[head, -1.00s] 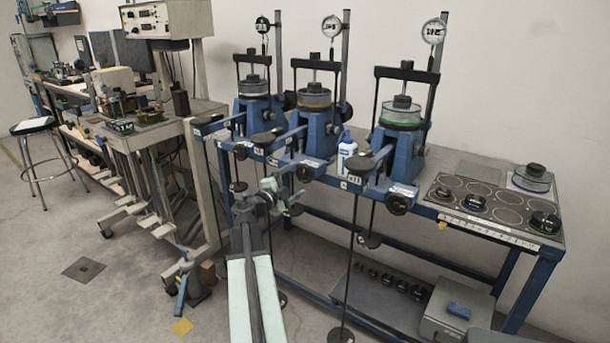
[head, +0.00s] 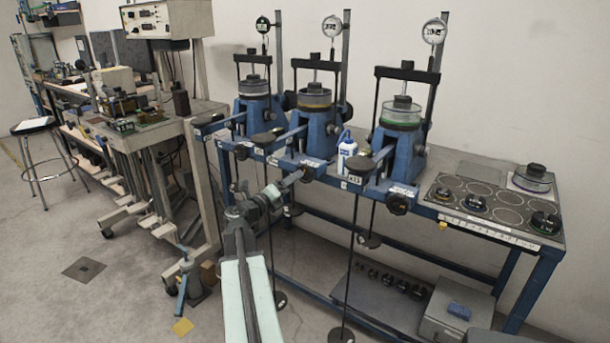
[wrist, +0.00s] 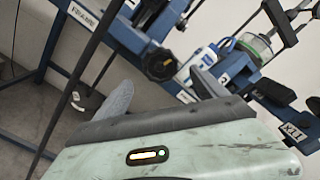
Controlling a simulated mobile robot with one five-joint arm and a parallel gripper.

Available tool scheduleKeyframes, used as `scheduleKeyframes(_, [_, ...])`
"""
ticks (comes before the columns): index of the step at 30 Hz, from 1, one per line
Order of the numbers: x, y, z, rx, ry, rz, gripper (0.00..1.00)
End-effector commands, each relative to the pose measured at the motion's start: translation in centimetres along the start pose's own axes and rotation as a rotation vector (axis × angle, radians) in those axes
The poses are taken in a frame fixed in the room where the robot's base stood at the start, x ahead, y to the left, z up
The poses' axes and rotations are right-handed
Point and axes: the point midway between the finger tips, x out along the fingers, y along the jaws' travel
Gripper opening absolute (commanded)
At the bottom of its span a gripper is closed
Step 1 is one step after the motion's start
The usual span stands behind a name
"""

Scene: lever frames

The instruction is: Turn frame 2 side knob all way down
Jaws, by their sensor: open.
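Frame 2 (head: 315,135) is the blue middle lever frame on the bench. Its black round side knob (head: 306,173) sits low on its front. The knob also shows in the wrist view (wrist: 159,64), beyond the gap between my fingers. My gripper (head: 294,190) is just below and left of the knob in the head view. In the wrist view my gripper (wrist: 163,90) is open and empty, with one grey finger at left and one at right. I cannot tell whether either finger touches the knob.
A white bottle (head: 346,156) stands right of frame 2. The left frame (head: 255,115) and right frame (head: 400,150) flank it, each with its own black knob. Thin hanging rods and weights (head: 368,240) are close to the arm. Open floor lies at front left.

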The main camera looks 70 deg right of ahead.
Motion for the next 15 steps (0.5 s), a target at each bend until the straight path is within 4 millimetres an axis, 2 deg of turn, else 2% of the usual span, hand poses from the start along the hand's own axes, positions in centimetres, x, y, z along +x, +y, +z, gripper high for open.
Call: scheduleKeyframes(15, [7.9, 0.1, 0.1, -0.002, 0.002, -0.001, 0.82])
